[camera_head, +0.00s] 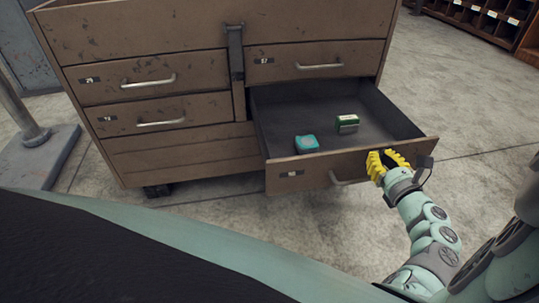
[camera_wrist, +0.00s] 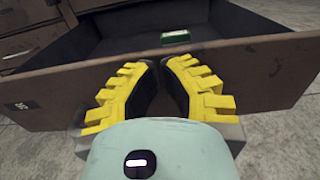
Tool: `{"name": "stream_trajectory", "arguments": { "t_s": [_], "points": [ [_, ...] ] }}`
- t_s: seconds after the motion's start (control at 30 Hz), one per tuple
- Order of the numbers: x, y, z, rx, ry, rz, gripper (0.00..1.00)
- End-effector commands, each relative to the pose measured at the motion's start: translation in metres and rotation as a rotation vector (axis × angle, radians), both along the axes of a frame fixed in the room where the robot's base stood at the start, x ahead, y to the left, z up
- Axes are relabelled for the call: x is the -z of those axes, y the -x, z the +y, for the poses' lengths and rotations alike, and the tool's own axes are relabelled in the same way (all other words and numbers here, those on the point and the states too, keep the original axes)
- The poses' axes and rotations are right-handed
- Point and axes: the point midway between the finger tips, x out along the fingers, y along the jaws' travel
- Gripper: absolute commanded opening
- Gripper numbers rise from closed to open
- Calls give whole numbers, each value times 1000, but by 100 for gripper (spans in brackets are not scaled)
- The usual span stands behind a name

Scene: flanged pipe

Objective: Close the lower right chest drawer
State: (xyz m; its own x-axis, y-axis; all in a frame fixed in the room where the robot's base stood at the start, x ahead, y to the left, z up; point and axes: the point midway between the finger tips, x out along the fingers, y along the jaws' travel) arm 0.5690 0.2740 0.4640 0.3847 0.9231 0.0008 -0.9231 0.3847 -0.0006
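The lower right chest drawer (camera_head: 310,171) is pulled well out of the brown chest (camera_head: 160,40). Its front panel also spans the wrist view (camera_wrist: 255,75). A pale bar handle (camera_head: 345,181) sits on that front. My gripper (camera_head: 380,158), with yellow ridged fingers, is at the right half of the drawer front, right of the handle. The fingertips (camera_wrist: 160,63) are drawn together with nothing seen between them, and they overlap the panel in the wrist view. I cannot tell whether they touch it. Part of the handle's right end is hidden by my gripper.
A teal box (camera_head: 307,144) and a green box (camera_head: 347,124) lie inside the open drawer. The drawer above (camera_head: 310,62) and the left drawers (camera_head: 145,82) are shut. Bare concrete floor (camera_head: 470,120) lies to the right. A grey post on a base (camera_head: 35,150) stands left.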

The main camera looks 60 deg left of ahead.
Motion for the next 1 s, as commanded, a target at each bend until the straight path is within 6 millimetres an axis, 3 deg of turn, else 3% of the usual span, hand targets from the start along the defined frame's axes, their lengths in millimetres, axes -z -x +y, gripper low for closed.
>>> {"name": "stream_trajectory", "arguments": {
  "t_s": [0.63,0.77,1.0],
  "points": [
    [0,-3,12,-4,0,2,0],
    [-1,-9,25,-4,-3,3,0],
    [0,-28,69,-5,-4,-1,0]
  ]
}}
